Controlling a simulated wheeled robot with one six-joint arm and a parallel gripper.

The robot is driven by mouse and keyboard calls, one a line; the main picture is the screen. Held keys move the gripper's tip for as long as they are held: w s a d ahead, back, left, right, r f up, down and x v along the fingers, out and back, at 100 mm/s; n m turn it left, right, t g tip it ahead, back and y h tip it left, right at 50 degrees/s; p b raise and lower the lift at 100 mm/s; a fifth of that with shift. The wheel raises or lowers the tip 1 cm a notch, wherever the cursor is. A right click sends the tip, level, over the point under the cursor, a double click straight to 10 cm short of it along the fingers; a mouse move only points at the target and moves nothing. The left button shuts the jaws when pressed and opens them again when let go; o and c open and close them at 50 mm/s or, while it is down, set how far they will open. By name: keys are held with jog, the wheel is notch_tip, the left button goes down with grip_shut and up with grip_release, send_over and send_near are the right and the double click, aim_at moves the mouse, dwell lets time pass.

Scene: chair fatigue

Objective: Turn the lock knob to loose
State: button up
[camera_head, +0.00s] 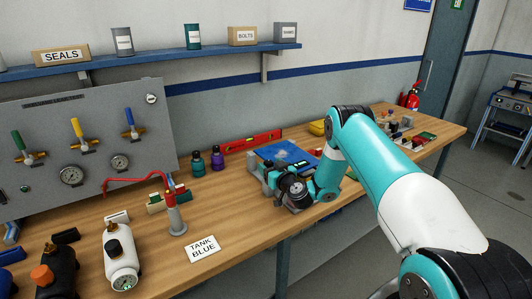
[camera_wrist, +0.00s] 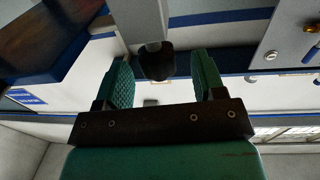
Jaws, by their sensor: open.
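My gripper (camera_head: 268,178) is low over the wooden workbench, near the blue mat, in the head view. In the wrist view, my gripper (camera_wrist: 163,66) has its two teal ridged fingers wide apart. A dark rounded knob (camera_wrist: 156,64) on the end of a grey post (camera_wrist: 145,20) shows between the fingers, with space visible on both sides. I cannot tell whether it is the lock knob, how deep it lies between the fingers, or which way it is set. In the head view, my gripper and wrist hide it.
The workbench (camera_head: 330,205) carries a red level (camera_head: 252,141), teal and purple bottles (camera_head: 217,160), a red-hosed grey stand (camera_head: 176,216), a TANK BLUE card (camera_head: 203,248) and a white tank (camera_head: 121,258). A grey valve panel (camera_head: 85,135) stands at left, below a blue shelf (camera_head: 150,58).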

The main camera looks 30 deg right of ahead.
aim_at(266, 161)
jog(key=shift+w+d+p, duration=0.15)
jog(key=shift+w+p, duration=0.45)
jog(key=shift+w, duration=1.4)
jog(key=c, duration=0.9)
